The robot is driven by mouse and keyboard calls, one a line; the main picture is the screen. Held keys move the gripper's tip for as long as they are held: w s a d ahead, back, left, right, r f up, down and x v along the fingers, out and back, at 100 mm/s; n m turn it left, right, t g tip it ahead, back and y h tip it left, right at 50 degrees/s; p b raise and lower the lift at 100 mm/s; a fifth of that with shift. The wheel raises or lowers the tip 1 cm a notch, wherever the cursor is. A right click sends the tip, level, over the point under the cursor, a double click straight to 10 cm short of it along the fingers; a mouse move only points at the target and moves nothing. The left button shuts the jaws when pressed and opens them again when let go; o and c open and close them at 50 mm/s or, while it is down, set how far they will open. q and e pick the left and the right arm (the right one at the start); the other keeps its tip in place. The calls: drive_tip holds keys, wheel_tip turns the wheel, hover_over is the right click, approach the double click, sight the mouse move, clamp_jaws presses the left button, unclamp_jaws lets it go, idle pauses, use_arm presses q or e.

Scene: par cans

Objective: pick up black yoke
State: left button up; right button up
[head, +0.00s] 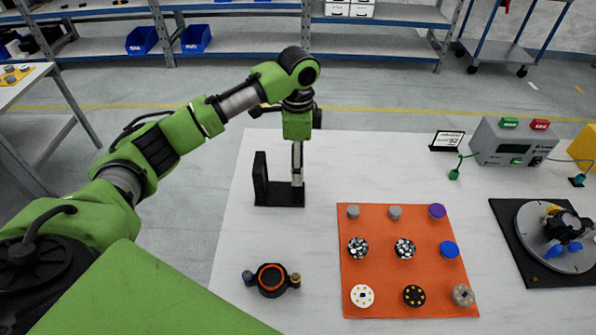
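The black yoke (262,186) stands on the white table as a U-shaped bracket, with its flat base down and its left upright in plain view. My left gripper (298,180) points straight down at the yoke's right side, with its fingertips just above the base. The fingers are seen edge-on and cover where the right upright would be. I cannot tell whether they are closed on it. My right gripper is not in view.
An orange mat (381,247) holds several small round parts. A black ring part with side knobs (271,280) lies in front of the yoke. At right are a grey control box (512,143), a small sign (447,141) and a turntable fixture (537,241).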

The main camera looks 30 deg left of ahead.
use_arm(q)
wheel_tip(320, 180, down, 2)
drive_tip(key=shift+w+f, duration=0.1)
drive_tip(key=shift+w, duration=0.05)
drive_tip(key=shift+w+f, duration=0.1)
drive_tip(key=shift+f, duration=0.2)
wheel_tip(320, 180, down, 4)
drive_tip(key=shift+a+f+p, duration=0.1)
drive_tip(key=shift+p, duration=0.55)
drive_tip(key=shift+f, duration=0.3)
drive_tip(key=shift+c, duration=0.7)
drive_tip(key=c, duration=1.1)
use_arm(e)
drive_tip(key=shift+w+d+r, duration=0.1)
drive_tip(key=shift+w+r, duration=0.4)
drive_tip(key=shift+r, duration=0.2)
